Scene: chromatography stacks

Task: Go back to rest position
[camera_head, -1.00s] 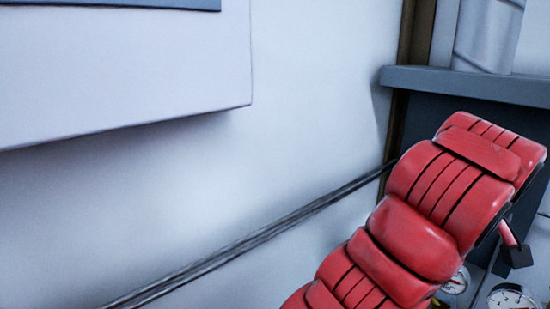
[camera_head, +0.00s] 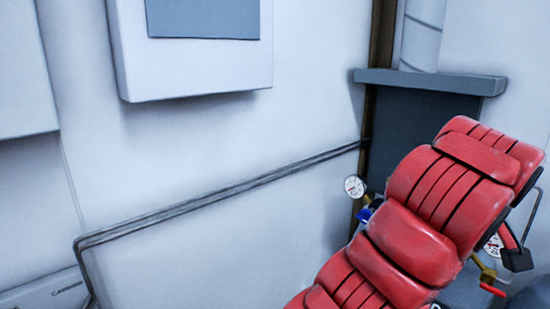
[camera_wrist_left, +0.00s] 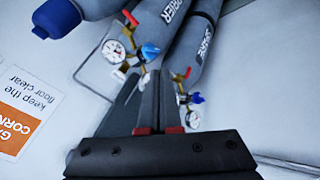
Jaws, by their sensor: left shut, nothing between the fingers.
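My left gripper (camera_wrist_left: 152,85) shows in the left wrist view. Its two dark fingers are together, shut and empty. Gas cylinders with gauges and valves lie beyond the fingertips in that view. A red segmented arm part of mine fills the lower right of the head view. Neither gripper shows in the head view, and my right gripper is in no view.
A white wall box (camera_head: 195,75) with a blue-grey panel hangs on the wall. A dark pipe (camera_head: 220,192) runs along the wall. A grey ledge (camera_head: 430,82) juts out at right. Gauges (camera_head: 354,187) sit beside my arm. A gas-corner sign (camera_wrist_left: 22,108) shows at left in the wrist view.

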